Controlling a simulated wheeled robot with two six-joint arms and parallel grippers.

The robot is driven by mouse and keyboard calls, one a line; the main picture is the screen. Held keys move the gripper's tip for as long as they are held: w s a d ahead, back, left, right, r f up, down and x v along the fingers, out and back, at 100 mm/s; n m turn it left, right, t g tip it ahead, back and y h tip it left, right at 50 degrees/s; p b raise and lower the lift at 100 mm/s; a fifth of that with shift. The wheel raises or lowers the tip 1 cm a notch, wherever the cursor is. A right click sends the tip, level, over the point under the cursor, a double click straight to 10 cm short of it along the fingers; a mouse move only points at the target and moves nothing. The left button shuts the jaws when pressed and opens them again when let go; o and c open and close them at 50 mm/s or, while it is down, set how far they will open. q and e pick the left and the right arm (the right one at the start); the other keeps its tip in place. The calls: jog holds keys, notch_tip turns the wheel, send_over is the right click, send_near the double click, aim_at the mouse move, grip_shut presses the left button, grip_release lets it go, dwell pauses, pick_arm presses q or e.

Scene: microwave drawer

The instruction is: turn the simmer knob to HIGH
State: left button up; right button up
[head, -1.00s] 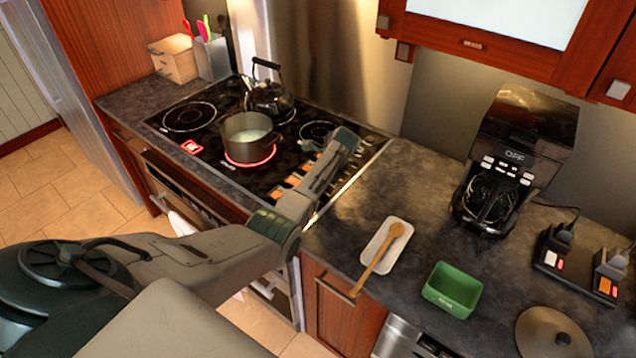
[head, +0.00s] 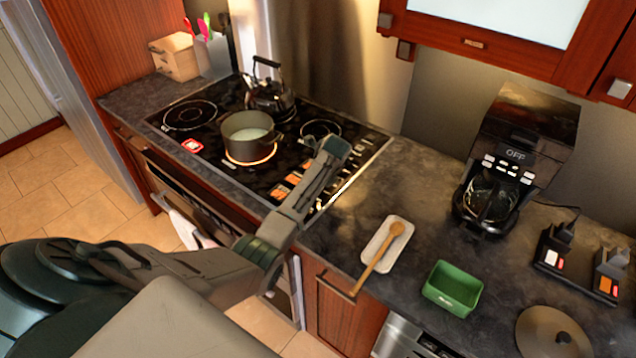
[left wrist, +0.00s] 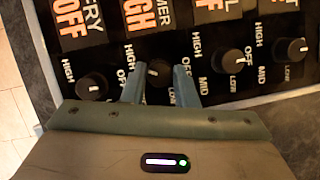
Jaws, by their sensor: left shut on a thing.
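The simmer knob (left wrist: 158,72) is a small black round knob below a panel label ending in "MER" with an orange HIGH readout (left wrist: 138,14). My left gripper (left wrist: 159,80) has one finger on each side of this knob and is shut on it. HIGH, OFF, MID and LOW marks ring the knob, partly covered by the fingers. The pointer's exact direction is hard to tell. In the head view my left arm reaches over the right part of the black cooktop (head: 225,172) and hides the knob. My right gripper is not in view.
Neighbouring knobs sit close by: one on the left (left wrist: 91,87) under an OFF readout, others on the right (left wrist: 232,60). A pot (head: 248,137) stands on a glowing burner, with a kettle (head: 268,95) behind. A spoon rest (head: 386,243) lies on the counter.

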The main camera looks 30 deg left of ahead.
pick_arm(q)
jog(key=shift+r, duration=0.1)
dwell(0.3)
jog(key=o, duration=1)
jog(key=b+v, duration=0.3)
jog(key=v, duration=0.7)
jog(key=shift+d+r, duration=0.1)
jog(key=shift+r, duration=0.25)
jog(key=shift+f, duration=0.1)
